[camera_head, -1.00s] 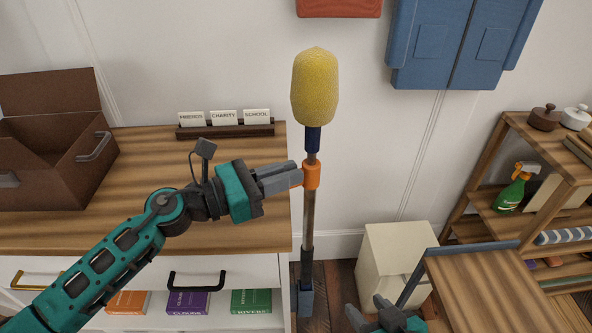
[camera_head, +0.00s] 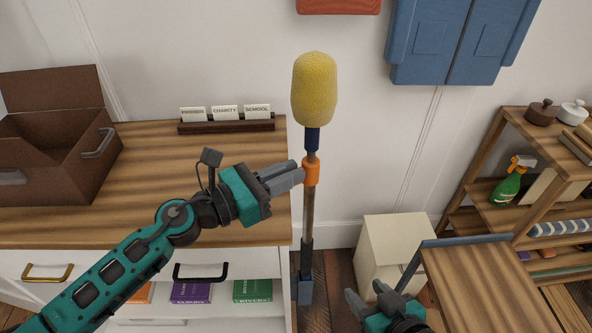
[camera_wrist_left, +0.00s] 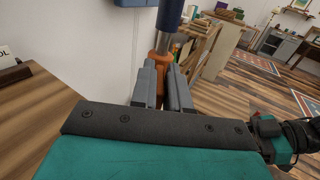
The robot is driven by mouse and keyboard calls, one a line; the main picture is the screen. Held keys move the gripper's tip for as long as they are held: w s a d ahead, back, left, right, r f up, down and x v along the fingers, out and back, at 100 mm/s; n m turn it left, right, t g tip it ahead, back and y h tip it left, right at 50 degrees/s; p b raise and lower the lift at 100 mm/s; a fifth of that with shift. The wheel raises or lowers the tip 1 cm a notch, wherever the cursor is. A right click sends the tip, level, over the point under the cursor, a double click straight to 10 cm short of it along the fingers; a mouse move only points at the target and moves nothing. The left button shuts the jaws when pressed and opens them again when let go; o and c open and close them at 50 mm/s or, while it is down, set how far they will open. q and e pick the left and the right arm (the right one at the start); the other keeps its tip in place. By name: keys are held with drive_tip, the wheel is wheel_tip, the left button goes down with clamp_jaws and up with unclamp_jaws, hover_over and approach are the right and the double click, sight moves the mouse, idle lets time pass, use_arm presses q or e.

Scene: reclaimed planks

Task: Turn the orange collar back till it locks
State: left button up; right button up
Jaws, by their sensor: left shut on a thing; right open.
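The orange collar (camera_head: 311,171) sits around the upright pole (camera_head: 309,214), below a dark blue sleeve (camera_head: 312,140) and a yellow fuzzy duster head (camera_head: 314,88). My left gripper (camera_head: 300,172) reaches in from the left and is shut on the collar. In the left wrist view the collar (camera_wrist_left: 160,66) shows between the two grey fingers, with the blue sleeve (camera_wrist_left: 169,16) above it. The fingers hide part of the collar. My right gripper (camera_head: 366,297) is open and empty at the bottom, right of the pole's foot.
A wooden-topped cabinet (camera_head: 130,225) with a brown box (camera_head: 45,165) and a card rack (camera_head: 226,126) stands on the left. A cream cabinet (camera_head: 393,240) and a wooden table (camera_head: 480,285) stand right of the pole. Shelves (camera_head: 490,195) are further right.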

use_arm(q)
drive_tip(key=shift+s+d+n+t+y+p, duration=0.2)
drive_tip(key=shift+n+t+y+p, duration=0.4)
drive_tip(key=shift+p, duration=0.5)
drive_tip(key=shift+s+d+n+t+y+p, duration=0.1)
drive_tip(key=shift+s+n+t+y+p, duration=0.1)
drive_tip(key=shift+n+t+y+p, duration=0.45)
drive_tip(key=shift+h+p, duration=0.25)
drive_tip(key=shift+p, duration=0.05)
drive_tip(key=shift+s+d+n+t+y+p, duration=0.2)
drive_tip(key=shift+n+t+y+p, duration=0.3)
drive_tip(key=shift+t+p, duration=0.2)
drive_tip(key=shift+s+d+n+t+y+p, duration=0.15)
drive_tip(key=shift+n+t+y+p, duration=0.2)
drive_tip(key=shift+t+y+p, duration=0.25)
